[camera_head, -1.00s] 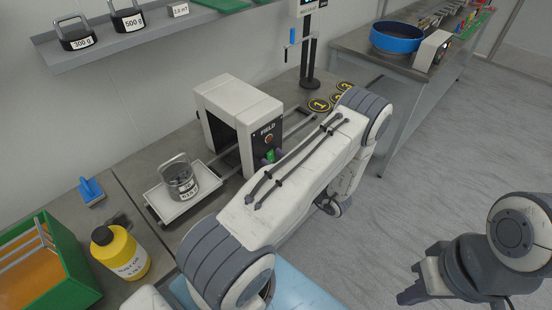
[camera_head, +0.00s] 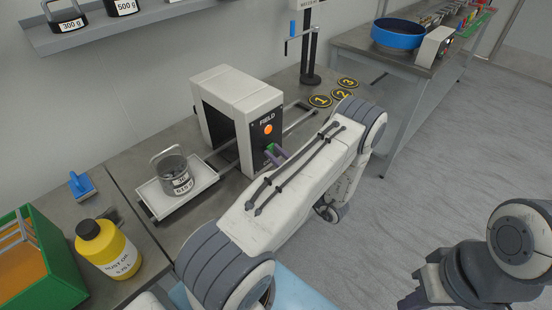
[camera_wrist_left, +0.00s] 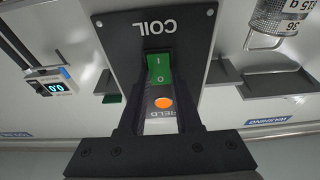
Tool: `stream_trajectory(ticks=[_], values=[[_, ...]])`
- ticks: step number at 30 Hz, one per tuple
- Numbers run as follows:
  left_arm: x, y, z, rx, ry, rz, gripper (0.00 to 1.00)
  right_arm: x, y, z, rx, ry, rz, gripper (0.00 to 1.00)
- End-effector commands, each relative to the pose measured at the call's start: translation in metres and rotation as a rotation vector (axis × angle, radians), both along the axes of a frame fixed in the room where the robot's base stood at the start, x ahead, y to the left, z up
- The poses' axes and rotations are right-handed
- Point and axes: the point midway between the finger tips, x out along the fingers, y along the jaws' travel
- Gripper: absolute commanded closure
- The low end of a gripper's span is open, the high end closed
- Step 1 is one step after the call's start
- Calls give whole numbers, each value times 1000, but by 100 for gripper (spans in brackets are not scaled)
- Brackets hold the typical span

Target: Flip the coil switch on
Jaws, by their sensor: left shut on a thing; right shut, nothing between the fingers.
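The coil switch is a green rocker (camera_wrist_left: 160,66) marked I and O on a black panel (camera_wrist_left: 190,30) lettered COIL in the left wrist view. The panel is on the white FIELD housing (camera_head: 236,90), where the lamp (camera_head: 268,129) glows orange; the lamp also shows in the left wrist view (camera_wrist_left: 163,103). My left gripper (camera_wrist_left: 162,78) is at the panel, its fingers on either side of the switch and shut on it. In the head view my left arm partly hides the fingers and switch. My right gripper (camera_head: 412,298) is shut and empty, away at the lower right.
A metal canister (camera_head: 174,175) stands in a white tray (camera_head: 158,202) on rails left of the housing. A yellow bottle (camera_head: 108,250), a green bin (camera_head: 62,262) and a blue-handled tool (camera_head: 81,185) are further left. Numbered discs (camera_head: 320,101) lie behind my left arm.

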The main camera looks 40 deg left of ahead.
Motion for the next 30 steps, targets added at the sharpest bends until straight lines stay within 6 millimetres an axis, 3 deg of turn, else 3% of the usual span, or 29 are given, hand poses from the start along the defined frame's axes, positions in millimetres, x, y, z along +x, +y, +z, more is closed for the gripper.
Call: stream_trajectory(ticks=[7,8,9,10,21,30], values=[[0,0,1,0,-1,-1,100,0,0,1,0,0,0,100],[0,0,1,0,-1,-1,56,0,0,1,0,0,0,100],[0,0,1,-1,-1,-1,41,0,0,1,0,0,0,100],[0,0,1,-1,-1,-1,38,0,0,1,0,0,0,100],[1,-5,-2,-2,0,-4,38,0,0,-1,0,0,0,100],[-3,-56,-18,-1,0,-8,38,0,0,-18,0,0,0,100]])
